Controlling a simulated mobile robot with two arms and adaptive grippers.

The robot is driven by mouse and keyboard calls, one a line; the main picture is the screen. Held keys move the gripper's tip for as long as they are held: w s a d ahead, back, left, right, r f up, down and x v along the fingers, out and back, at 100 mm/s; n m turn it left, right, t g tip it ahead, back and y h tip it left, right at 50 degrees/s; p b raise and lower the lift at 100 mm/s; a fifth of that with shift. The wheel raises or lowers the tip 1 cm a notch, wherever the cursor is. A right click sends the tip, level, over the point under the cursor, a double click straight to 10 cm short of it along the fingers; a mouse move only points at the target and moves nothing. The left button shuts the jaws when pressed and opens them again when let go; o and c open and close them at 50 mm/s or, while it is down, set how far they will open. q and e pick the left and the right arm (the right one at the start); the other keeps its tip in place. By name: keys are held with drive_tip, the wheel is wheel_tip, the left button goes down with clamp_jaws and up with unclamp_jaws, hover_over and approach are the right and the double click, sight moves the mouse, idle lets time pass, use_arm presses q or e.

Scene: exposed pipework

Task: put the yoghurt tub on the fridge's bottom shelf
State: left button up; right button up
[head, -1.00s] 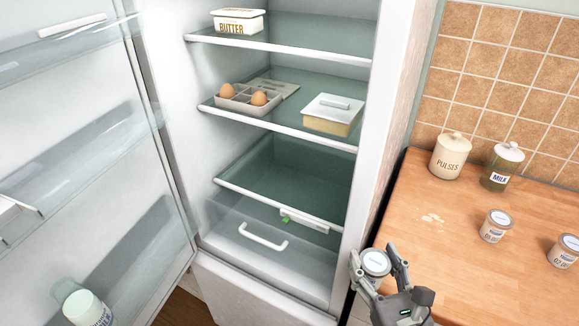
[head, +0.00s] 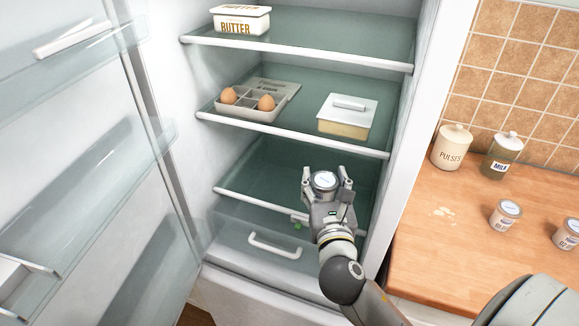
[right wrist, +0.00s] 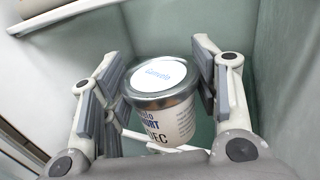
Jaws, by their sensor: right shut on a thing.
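The yoghurt tub (head: 324,180) is a small white tub with a silvery rim and pale lid. My right gripper (head: 326,184) is shut on it, and the tub is upright between the fingers. It also shows in the right wrist view (right wrist: 162,95), with printed lettering on its side. The tub is at the opening of the fridge's lowest compartment, in front of or over the bottom shelf (head: 265,165). I cannot tell its exact height above the shelf. The bottom shelf looks empty where it shows; my gripper hides part of it. My left gripper is not in view.
The middle shelf (head: 240,122) above holds an egg tray (head: 245,100) and a lidded butter dish (head: 347,115). A butter box (head: 240,20) is on the top shelf. A drawer (head: 275,245) lies below. The fridge door stands open at left. Two similar tubs (head: 505,214) (head: 567,234) stand on the counter.

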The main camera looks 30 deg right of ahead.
drive_tip(key=w+d+f, duration=0.1)
drive_tip(key=w+f, duration=0.2)
drive_tip(key=w, duration=0.1)
drive_tip(key=w+d+f+b, duration=0.1)
drive_tip(key=w+d+f, duration=0.1)
drive_tip(key=w+f, duration=0.1)
drive_tip(key=w+d+f, duration=0.2)
drive_tip(key=w+f, duration=0.1)
drive_tip(key=w, duration=0.3)
drive_tip(key=shift+d+f, duration=0.15)
drive_tip(key=shift+f, duration=0.05)
drive_tip(key=shift+w+f+b, duration=0.15)
drive_tip(key=shift+f+b, duration=0.6)
drive_tip(key=shift+f, duration=0.9)
drive_tip(key=shift+f, duration=0.25)
drive_tip(key=o, duration=1.1)
drive_tip(key=shift+r, duration=0.1)
